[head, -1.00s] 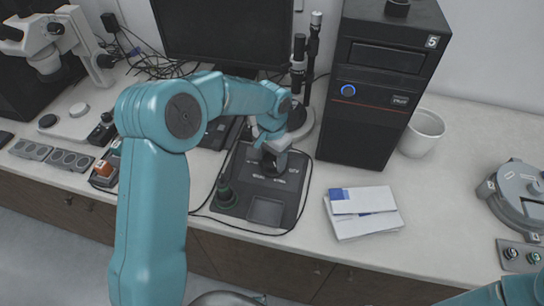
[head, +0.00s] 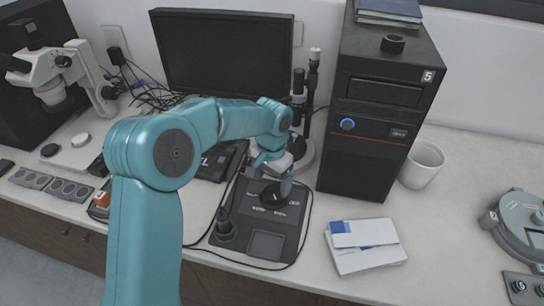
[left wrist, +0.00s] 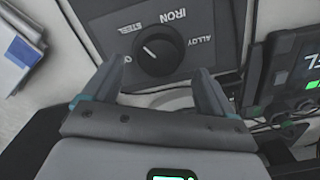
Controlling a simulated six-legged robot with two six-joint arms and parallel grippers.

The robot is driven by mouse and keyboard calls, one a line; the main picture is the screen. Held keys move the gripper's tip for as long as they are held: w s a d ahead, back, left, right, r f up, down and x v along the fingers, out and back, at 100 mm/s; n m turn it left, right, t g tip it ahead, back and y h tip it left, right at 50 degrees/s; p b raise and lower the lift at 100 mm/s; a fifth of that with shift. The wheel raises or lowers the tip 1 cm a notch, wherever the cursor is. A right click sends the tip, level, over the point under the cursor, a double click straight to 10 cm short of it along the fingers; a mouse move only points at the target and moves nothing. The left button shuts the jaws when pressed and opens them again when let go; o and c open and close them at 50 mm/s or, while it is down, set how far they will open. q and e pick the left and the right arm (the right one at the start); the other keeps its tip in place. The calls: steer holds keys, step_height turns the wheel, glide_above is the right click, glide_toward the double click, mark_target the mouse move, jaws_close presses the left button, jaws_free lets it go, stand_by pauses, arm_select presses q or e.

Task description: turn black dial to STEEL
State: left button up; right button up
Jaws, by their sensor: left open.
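The black dial (head: 273,195) sits on the upper part of a dark panel (head: 290,228) on the bench. In the left wrist view the round dial (left wrist: 157,58) has a white pointer line slanting to the upper left. The labels STEEL, IRON and ALLOY stand around it, with STEEL at its upper left; another label at its left is partly hidden by a finger. My left gripper (head: 279,172) is just above the dial. In the wrist view its fingers (left wrist: 150,88) are open, one on each side of the dial's lower part, with nothing between them. Contact cannot be told.
A black knob with a green base (head: 223,226) stands at the panel's left. A microscope stand (head: 300,140) and a monitor (head: 222,55) are behind. A computer tower (head: 375,120) and papers (head: 362,245) are at the right. A cable runs around the panel.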

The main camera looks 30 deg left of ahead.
mark_target(272, 193)
arm_select(q)
step_height(272, 193, up, 12)
steer(key=shift+r, duration=0.15)
steer(key=shift+s, duration=0.1)
stand_by(0.6)
